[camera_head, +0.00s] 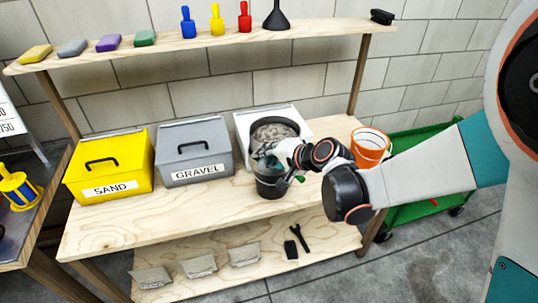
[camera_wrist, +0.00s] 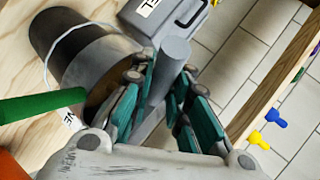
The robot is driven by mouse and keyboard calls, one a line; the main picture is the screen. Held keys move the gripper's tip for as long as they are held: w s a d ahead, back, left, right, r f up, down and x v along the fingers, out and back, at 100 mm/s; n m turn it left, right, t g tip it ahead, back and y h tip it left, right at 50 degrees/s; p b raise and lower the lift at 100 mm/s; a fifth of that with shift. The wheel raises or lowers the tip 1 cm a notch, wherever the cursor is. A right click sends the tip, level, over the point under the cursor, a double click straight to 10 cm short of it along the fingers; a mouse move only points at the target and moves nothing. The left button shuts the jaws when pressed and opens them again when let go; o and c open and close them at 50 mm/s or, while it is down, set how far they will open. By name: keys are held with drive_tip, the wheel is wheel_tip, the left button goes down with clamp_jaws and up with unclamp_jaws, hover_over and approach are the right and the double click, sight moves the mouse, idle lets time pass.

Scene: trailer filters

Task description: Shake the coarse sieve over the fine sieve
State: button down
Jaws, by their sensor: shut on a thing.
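My gripper (camera_head: 283,158) is over the middle of the workbench. In the wrist view its teal fingers (camera_wrist: 160,105) are shut on a grey, rounded handle (camera_wrist: 173,55), which I take to be the coarse sieve's. Beside it, in the wrist view, a grey drum (camera_wrist: 108,62) with a tan inside sits at the mouth of a dark bucket (camera_wrist: 65,42); I cannot tell which sieve it is. A green handle (camera_wrist: 40,106), likely the fine sieve's, juts out there. In the head view the dark bucket (camera_head: 270,186) stands under my gripper, which hides part of its top.
The yellow sand box (camera_head: 110,170) and grey gravel box (camera_head: 194,150) stand left. An orange bucket (camera_head: 370,148) stands right. The bench front is clear.

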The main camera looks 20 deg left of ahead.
drive_tip(key=shift+a, duration=0.4)
idle(1.5)
drive_tip(key=shift+r, duration=0.1)
idle(0.4)
